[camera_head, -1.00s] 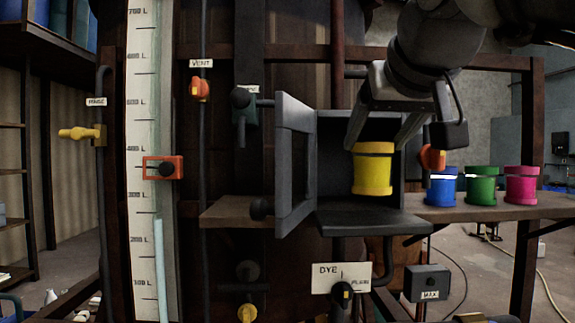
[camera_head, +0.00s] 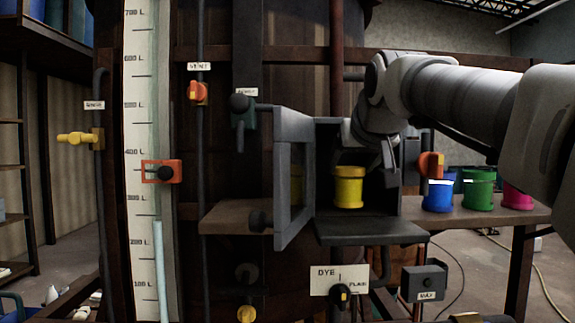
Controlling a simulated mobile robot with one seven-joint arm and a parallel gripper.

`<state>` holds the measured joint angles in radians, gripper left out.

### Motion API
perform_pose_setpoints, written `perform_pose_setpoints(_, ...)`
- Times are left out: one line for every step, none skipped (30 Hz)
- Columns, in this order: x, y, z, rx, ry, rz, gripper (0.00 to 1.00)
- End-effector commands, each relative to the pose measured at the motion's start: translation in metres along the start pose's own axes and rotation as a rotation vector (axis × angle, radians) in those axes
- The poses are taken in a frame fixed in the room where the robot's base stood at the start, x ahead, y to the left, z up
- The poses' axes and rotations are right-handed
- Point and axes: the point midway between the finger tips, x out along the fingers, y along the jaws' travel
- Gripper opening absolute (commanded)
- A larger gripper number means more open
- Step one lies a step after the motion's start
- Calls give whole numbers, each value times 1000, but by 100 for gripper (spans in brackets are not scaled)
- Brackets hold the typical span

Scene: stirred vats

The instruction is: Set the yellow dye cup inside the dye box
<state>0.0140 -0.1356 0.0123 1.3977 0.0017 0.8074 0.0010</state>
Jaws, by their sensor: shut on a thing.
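The yellow dye cup (camera_head: 349,188) is upright inside the opening of the dye box (camera_head: 372,232), at or just above its floor; I cannot tell whether it touches. The box is a dark grey case with its door (camera_head: 293,185) swung open to the left and a ledge in front. My gripper (camera_head: 362,160) reaches in from the upper right and is shut on the yellow cup near its top. The fingers are dark and partly hidden in the box's shade.
A DYE label plate (camera_head: 339,281) with a knob is below the box. A gauge (camera_head: 141,180) stands at the left.

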Motion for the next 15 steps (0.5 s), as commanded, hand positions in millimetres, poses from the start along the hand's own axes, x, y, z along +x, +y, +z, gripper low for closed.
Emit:
perform_pose_setpoints(0, 0, 1, 0, 1, 0, 9)
perform_pose_setpoints(0, 0, 1, 0, 1, 0, 9)
perform_pose_setpoints(0, 0, 1, 0, 1, 0, 9)
perform_pose_setpoints(0, 0, 0, 0, 1, 0, 9)
perform_pose_setpoints(0, 0, 0, 0, 1, 0, 9)
perform_pose_setpoints(0, 0, 0, 0, 1, 0, 9)
perform_pose_setpoints(0, 0, 0, 0, 1, 0, 9)
perform_pose_setpoints(0, 0, 1, 0, 1, 0, 9)
perform_pose_setpoints(1, 0, 2, 0, 1, 0, 9)
perform_pose_setpoints(1, 0, 3, 0, 1, 0, 9)
perform_pose_setpoints(2, 0, 4, 0, 1, 0, 9)
perform_pose_setpoints(3, 0, 5, 0, 1, 0, 9)
perform_pose_setpoints(2, 0, 4, 0, -1, 0, 81)
perform_pose_setpoints(2, 0, 4, 0, -1, 0, 86)
perform_pose_setpoints(2, 0, 4, 0, -1, 0, 94)
